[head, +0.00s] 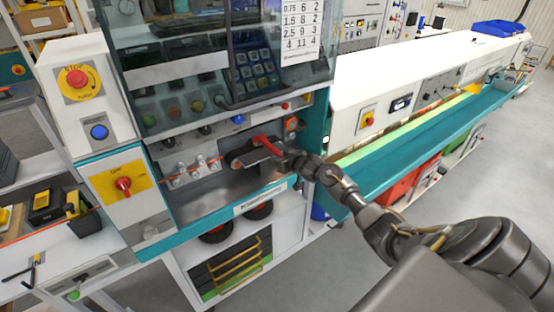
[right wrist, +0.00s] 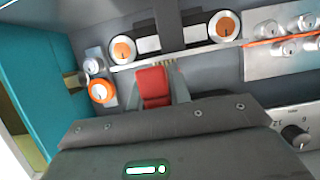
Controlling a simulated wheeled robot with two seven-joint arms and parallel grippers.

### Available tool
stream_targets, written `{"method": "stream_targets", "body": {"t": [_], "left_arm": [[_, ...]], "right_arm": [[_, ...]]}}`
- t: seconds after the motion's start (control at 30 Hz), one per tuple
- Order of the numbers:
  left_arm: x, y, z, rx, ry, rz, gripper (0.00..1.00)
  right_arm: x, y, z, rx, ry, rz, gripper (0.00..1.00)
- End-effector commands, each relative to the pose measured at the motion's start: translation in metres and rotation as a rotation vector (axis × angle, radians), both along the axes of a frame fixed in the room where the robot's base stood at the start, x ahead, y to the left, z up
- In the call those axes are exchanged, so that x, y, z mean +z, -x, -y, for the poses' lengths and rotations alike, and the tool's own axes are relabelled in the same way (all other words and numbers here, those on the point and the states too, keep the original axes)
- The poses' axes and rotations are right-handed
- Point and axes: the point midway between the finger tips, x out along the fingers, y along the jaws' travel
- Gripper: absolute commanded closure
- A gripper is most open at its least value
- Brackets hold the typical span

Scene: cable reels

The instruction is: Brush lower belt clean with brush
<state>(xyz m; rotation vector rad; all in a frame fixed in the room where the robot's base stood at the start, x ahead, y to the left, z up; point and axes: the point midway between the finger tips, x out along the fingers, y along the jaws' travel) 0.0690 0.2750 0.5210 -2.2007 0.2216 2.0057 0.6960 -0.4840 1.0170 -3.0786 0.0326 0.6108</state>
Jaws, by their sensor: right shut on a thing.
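My right gripper (head: 283,153) reaches into the machine's open bay and is shut on a red-handled brush (head: 267,145). In the right wrist view the brush's red handle (right wrist: 152,88) sits between the fingers. Its far end is beside a pale strip just below a dark belt with orange-centred rollers (right wrist: 174,38). I cannot tell whether the bristles touch the belt. In the head view a dark belt unit (head: 248,158) lies just left of and under the brush. Which belt is the lower one is not clear. My left gripper is not in view.
A clear guard (head: 200,65) hangs above the bay. Silver fittings (head: 190,170) stand left of the belts, and a teal side wall (right wrist: 98,25) is close by in the wrist view. A long teal trough (head: 420,150) runs off to the right.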

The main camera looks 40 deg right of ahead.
Motion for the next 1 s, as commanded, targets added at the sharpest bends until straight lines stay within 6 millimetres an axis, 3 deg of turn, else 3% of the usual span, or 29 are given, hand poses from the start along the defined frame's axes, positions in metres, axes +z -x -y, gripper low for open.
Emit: {"method": "stream_targets", "body": {"t": [0.43,1.0], "left_arm": [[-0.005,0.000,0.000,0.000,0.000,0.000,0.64],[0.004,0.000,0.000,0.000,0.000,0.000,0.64]], "right_arm": [[0.000,0.001,0.039,-0.004,0.001,-0.002,1.00],[0.010,0.001,0.041,-0.001,0.000,0.000,1.00]]}}
